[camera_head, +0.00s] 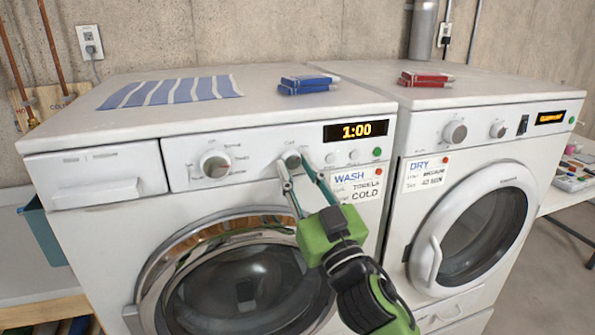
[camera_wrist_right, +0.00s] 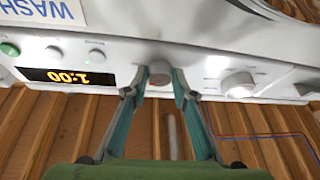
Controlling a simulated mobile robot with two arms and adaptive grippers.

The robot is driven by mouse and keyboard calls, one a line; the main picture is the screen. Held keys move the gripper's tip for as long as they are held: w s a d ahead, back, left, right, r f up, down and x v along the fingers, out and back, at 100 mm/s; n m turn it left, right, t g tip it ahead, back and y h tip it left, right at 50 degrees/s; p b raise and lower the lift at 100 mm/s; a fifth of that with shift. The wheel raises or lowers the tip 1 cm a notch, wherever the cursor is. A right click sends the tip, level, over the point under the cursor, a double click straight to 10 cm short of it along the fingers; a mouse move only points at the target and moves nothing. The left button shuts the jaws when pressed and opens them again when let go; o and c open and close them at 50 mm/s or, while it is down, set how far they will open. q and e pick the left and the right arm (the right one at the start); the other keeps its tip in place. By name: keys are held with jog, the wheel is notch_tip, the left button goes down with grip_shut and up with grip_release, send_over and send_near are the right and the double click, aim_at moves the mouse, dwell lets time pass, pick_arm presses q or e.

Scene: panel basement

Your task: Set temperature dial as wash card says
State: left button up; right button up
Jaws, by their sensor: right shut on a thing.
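The white washer's front panel (camera_head: 260,155) carries a small grey temperature dial (camera_head: 292,159) with "Cold" printed above it. My right gripper (camera_head: 293,163) reaches up from below and is shut on this dial, one finger on each side. In the right wrist view the dial (camera_wrist_right: 159,72) sits between my fingertips (camera_wrist_right: 157,86). Its pointer direction is too small to tell. The wash card (camera_head: 355,185) below the display reads "WASH", "TOWELS", "COLD". My left gripper is out of view.
A larger dial (camera_head: 215,165) sits left on the panel. The display (camera_head: 356,131) reads 1:00, with several buttons below. The dryer (camera_head: 470,190) stands at right with its own card (camera_head: 426,172). Blue boxes (camera_head: 309,84) and a striped cloth (camera_head: 170,91) lie on the washer.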

jog(key=n+p, duration=0.1)
jog(key=n+y+p, duration=0.1)
jog(key=shift+d+r+n+g, duration=0.1)
jog(key=shift+r+n+g, duration=0.2)
jog(key=shift+g, duration=0.1)
jog(key=n+g+p, duration=0.1)
jog(key=n+p, duration=0.1)
jog(key=p, duration=0.1)
jog(key=n+g+y+p, duration=0.1)
jog(key=n+p, duration=0.2)
jog(key=n+g+y+p, duration=0.1)
jog(key=n+p, duration=0.2)
jog(key=shift+w+d+r, duration=0.15)
jog(key=shift+d+r, duration=0.1)
jog(key=shift+f+n+g+p, duration=0.15)
jog(key=shift+n+g+p, duration=0.45)
jog(key=shift+n+p, duration=0.65)
jog(key=o, duration=1.1)
jog(key=shift+f, duration=0.1)
jog(key=v, duration=1.2)
jog(key=shift+f, duration=0.1)
